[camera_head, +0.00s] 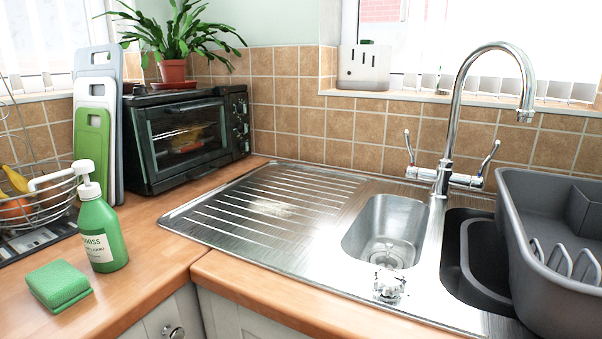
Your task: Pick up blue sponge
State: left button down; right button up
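No blue sponge shows in the head view. A green sponge or folded cloth (59,286) lies flat on the wooden worktop at the lower left. It stands apart from a green pump bottle (101,232) with a white nozzle, just behind it and to its right. Neither of my grippers is in view.
A wire fruit basket (40,200), chopping boards (97,120) and a toaster oven (185,135) stand behind. The steel sink (385,230) has a tap (450,120), a shiny silvery object (389,285) on its front rim and a grey dish rack (550,260) at right.

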aim_at(58, 284)
jog(key=u, duration=1.25)
